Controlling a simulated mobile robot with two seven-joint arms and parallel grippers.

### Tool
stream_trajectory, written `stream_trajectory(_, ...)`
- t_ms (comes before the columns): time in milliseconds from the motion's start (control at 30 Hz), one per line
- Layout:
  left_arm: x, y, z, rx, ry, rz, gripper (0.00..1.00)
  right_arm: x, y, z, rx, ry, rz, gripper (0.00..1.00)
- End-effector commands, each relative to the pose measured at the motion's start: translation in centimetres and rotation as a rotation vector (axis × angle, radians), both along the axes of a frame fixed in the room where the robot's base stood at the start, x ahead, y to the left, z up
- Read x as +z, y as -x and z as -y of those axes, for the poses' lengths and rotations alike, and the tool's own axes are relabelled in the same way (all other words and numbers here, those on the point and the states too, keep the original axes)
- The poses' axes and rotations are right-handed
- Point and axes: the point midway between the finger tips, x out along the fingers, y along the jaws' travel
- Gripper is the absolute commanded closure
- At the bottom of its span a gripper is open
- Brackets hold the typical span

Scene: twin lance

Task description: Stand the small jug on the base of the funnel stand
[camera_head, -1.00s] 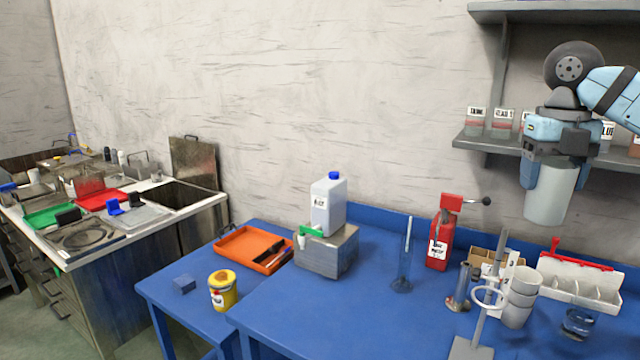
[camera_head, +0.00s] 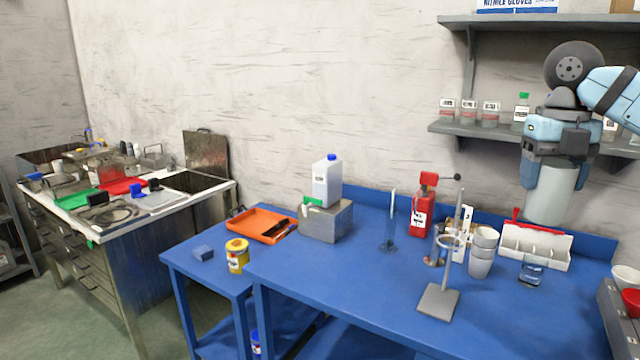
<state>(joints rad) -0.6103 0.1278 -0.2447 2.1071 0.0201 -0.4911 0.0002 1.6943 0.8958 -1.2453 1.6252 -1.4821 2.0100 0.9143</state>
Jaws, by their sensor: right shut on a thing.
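The funnel stand has a flat grey base (camera_head: 437,302) on the blue table, with an upright rod and a ring (camera_head: 450,242) above it. The top of the base is bare. My right gripper (camera_head: 553,172) points down at the upper right, shut on a pale grey, roughly cylindrical vessel that looks like the small jug (camera_head: 549,200). The jug hangs upright, in the air, to the right of and above the stand in the picture. No handle or spout shows on it. My left gripper is out of view.
The blue table (camera_head: 350,285) is clear to the stand's left.

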Motion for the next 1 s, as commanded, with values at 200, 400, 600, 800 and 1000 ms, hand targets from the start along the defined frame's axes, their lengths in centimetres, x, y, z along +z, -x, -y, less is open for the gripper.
stream_trajectory(200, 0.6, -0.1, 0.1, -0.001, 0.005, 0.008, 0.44, -2.7, -0.8, -1.1, 0.262, 0.002, -0.008, 0.61)
stream_trajectory(400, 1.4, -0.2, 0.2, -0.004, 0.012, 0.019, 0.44, -6.4, -1.5, -2.6, 0.621, 0.002, -0.018, 0.61)
stream_trajectory(600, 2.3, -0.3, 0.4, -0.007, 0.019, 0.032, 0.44, -11.2, -2.1, -4.5, 1.084, 0.0, -0.029, 0.61)
stream_trajectory(800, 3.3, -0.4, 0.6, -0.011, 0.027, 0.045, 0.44, -15.9, -2.2, -6.3, 1.558, -0.002, -0.037, 0.61)
stream_trajectory(1000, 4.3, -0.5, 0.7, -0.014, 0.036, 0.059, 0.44, -20.7, -1.8, -8.1, 2.037, -0.008, -0.043, 0.61)
